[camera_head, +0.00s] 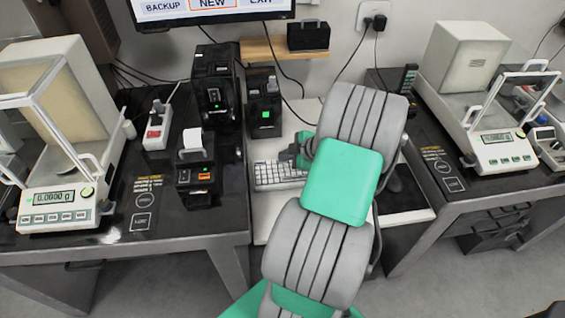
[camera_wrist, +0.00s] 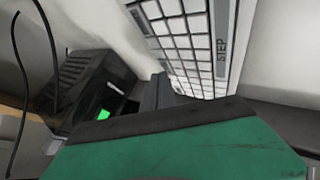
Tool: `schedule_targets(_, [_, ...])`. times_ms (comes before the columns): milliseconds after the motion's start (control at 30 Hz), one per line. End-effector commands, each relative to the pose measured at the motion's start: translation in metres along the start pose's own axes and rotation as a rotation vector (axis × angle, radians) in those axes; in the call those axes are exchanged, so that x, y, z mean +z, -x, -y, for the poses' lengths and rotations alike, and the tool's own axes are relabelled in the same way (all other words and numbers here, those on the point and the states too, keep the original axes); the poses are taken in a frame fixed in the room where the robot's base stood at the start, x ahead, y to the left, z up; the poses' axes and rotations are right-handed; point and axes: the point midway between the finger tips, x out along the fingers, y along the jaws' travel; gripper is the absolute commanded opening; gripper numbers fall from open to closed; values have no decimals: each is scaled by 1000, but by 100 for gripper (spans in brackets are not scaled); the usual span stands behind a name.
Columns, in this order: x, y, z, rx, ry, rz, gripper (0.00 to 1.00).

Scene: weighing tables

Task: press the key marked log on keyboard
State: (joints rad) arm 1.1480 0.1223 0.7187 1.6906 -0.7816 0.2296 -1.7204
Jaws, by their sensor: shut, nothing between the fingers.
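The white keyboard (camera_head: 275,176) lies on the light middle table, its right part hidden behind my arm. In the wrist view the keyboard (camera_wrist: 190,40) shows at a steep slant with rows of pale keys and a strip reading STEP along one side. No key marked log can be read in either view. My gripper (camera_head: 292,153) is dark, shut and empty, at the keyboard's far edge in the head view.
A black device with a green light (camera_head: 265,115) stands just behind the keyboard. A label printer (camera_head: 197,165) is to its left. Balances stand on the left (camera_head: 60,195) and right (camera_head: 497,150) tables. A monitor (camera_head: 212,8) hangs above, showing BACKUP, NEW and EXIT.

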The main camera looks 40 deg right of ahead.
Motion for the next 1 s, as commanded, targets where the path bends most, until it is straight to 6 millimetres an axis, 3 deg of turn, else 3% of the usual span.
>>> schedule_targets(1000, [3, -4, 3, 1, 0, 0, 0])
